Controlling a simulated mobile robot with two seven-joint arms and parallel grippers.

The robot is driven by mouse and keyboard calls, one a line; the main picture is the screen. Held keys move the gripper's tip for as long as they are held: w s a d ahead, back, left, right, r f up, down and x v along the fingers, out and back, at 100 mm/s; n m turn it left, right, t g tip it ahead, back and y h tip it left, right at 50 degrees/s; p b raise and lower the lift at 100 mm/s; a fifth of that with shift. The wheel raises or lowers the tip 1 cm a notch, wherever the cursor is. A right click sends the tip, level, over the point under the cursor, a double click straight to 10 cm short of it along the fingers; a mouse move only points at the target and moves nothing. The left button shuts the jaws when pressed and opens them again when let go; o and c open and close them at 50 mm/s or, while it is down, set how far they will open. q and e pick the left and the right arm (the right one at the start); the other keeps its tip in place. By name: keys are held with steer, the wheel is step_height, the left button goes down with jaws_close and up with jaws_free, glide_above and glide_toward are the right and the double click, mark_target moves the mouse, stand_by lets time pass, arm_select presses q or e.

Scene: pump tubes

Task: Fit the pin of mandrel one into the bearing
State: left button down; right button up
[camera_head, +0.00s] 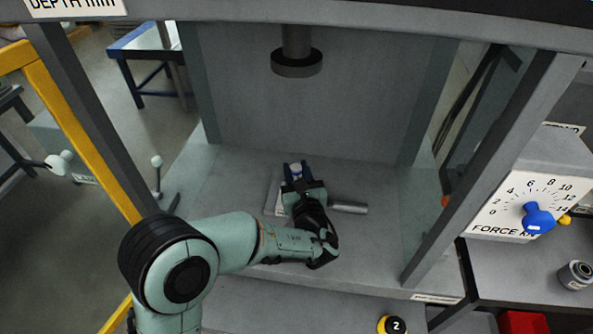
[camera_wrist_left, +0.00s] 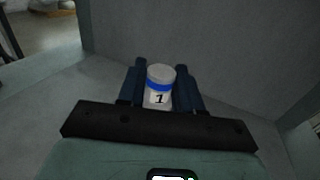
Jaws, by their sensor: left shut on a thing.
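My left gripper (camera_head: 295,171) reaches into the press bay from the front. It is shut on mandrel one (camera_wrist_left: 160,82), a pale cylinder with a blue band and the number 1, held between two dark blue fingers in the left wrist view. The top of the mandrel (camera_head: 296,168) also shows between the fingers in the head view. Its pin and the bearing cannot be made out; the gripper hides what is below. A light plate (camera_head: 271,199) shows partly beside the gripper, low on the bay floor. My right gripper is not in view.
A dark round press ram (camera_head: 297,63) hangs above and behind the gripper. A grey metal cylinder (camera_head: 349,208) lies to the gripper's right. Bay posts stand on both sides. A force dial with a blue knob (camera_head: 538,218) is at the right. The bay floor at left is clear.

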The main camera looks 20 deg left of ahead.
arm_select(q)
steer(key=shift+f+b, duration=0.7)
steer(key=shift+f, duration=0.15)
steer(key=c, duration=0.7)
jaws_free()
steer(key=v, duration=1.3)
steer(key=shift+s+d, duration=0.1)
steer(key=shift+s, duration=0.1)
